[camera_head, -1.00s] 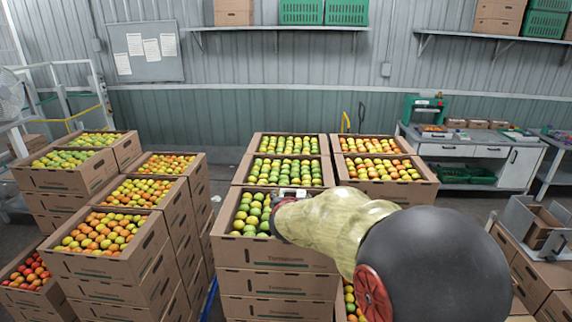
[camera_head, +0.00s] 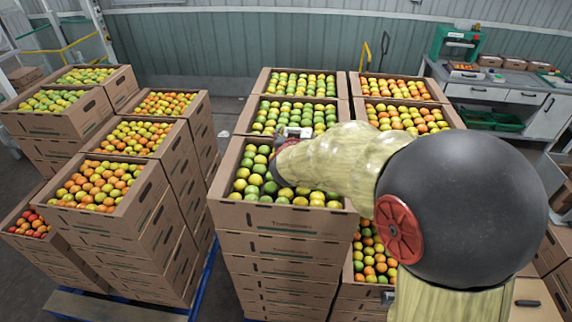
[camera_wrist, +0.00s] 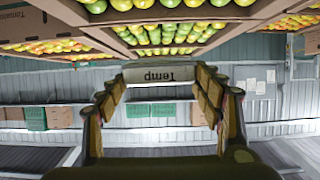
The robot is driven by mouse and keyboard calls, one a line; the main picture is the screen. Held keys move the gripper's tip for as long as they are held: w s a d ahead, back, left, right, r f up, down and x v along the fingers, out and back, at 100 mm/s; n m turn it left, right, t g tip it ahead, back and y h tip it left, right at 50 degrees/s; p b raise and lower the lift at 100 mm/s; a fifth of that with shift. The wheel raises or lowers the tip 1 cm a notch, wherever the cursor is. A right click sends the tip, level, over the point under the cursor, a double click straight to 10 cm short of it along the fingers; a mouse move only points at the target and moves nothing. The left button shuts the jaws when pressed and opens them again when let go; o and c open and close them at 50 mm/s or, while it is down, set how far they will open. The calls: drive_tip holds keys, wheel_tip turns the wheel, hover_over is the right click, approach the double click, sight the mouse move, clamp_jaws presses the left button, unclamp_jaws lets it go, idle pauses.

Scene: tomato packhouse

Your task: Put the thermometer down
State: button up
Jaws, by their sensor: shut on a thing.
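In the head view my gripper (camera_head: 290,138) is over the back edge of the front middle crate (camera_head: 285,216), which holds green and yellow tomatoes. A small pale part of the thermometer (camera_head: 304,132) seems to show there. My arm hides the crate's right side. I cannot tell the gap between the thermometer and the tomatoes.
More stacked tomato crates stand at the left (camera_head: 105,222), behind and to the right. A grey workbench (camera_head: 495,95) with a green device (camera_head: 456,43) stands at the back right. An aisle of bare floor (camera_head: 200,85) runs between the stacks and the wall.

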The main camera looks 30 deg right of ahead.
drive_tip(key=s+a+f, duration=0.1)
drive_tip(key=a+f, duration=0.1)
drive_tip(key=s+a+f, duration=0.1)
drive_tip(key=a+f, duration=0.1)
drive_tip(key=s+a+f, duration=0.2)
drive_tip(key=shift+s+f+p, duration=0.1)
drive_tip(key=shift+f+p, duration=0.2)
drive_tip(key=shift+f, duration=0.1)
drive_tip(key=shift+s+a+f, duration=0.1)
drive_tip(key=shift+a+f, duration=0.05)
drive_tip(key=shift+f, duration=0.8)
drive_tip(key=shift+s+a+f, duration=0.1)
drive_tip(key=shift+a+f, duration=0.05)
drive_tip(key=shift+f, duration=0.8)
drive_tip(key=o, duration=1.3)
drive_tip(key=shift+f, duration=0.1)
